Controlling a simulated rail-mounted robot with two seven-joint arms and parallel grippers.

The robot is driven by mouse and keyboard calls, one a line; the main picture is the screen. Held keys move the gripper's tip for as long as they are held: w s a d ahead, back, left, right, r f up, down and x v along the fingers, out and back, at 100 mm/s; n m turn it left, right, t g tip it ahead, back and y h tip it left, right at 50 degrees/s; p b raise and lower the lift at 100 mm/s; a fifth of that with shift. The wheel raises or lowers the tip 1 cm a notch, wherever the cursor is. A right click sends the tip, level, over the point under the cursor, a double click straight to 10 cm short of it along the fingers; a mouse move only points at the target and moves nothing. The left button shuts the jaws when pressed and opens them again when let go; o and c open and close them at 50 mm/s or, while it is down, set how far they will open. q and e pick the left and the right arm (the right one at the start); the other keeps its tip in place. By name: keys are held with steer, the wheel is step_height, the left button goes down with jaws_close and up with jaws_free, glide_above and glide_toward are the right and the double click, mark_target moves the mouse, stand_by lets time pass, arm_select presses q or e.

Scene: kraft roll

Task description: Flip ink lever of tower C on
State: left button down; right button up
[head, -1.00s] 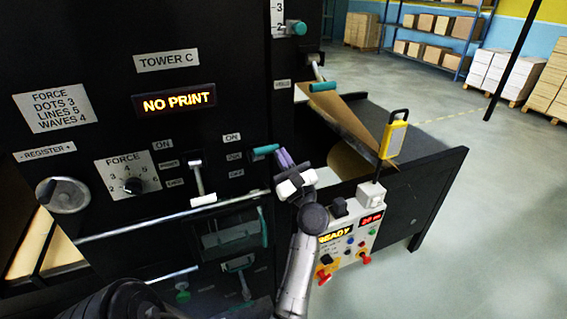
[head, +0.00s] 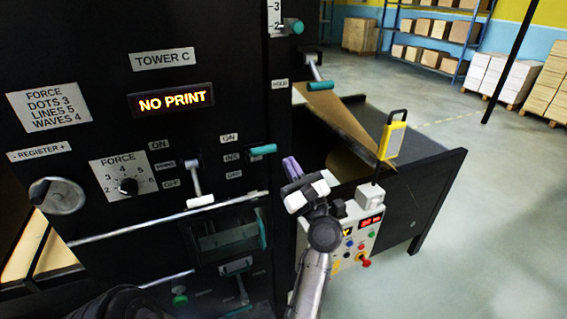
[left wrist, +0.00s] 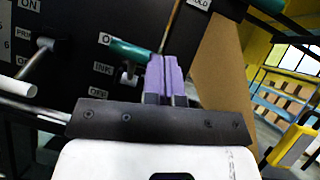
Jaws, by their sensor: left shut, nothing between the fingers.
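The panel labelled TOWER C (head: 162,60) fills the left of the head view. Its ink lever has a teal handle (head: 263,150) beside the ON, INK and OFF labels. In the left wrist view the teal handle (left wrist: 130,50) is raised above its pivot, at about the height between the ON and INK labels. My left gripper (head: 292,168), with purple fingers, is shut and empty, just right of the handle and slightly lower. In the left wrist view its fingers (left wrist: 163,75) stand close to the handle's right end and partly overlap it; contact is unclear. My right gripper is not visible.
A white-handled lever (head: 200,200) hangs down left of the ink lever. The tower's display (head: 175,101) reads NO PRINT. A control box (head: 362,230) with buttons stands behind my left forearm. A yellow device (head: 393,138) stands right of it. Open floor lies further right.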

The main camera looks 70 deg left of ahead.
arm_select(q)
steer(key=d, duration=0.1)
steer(key=d+b, duration=0.1)
steer(key=d, duration=0.1)
steer(key=w+d, duration=0.1)
steer(key=d, duration=0.1)
stand_by(0.8)
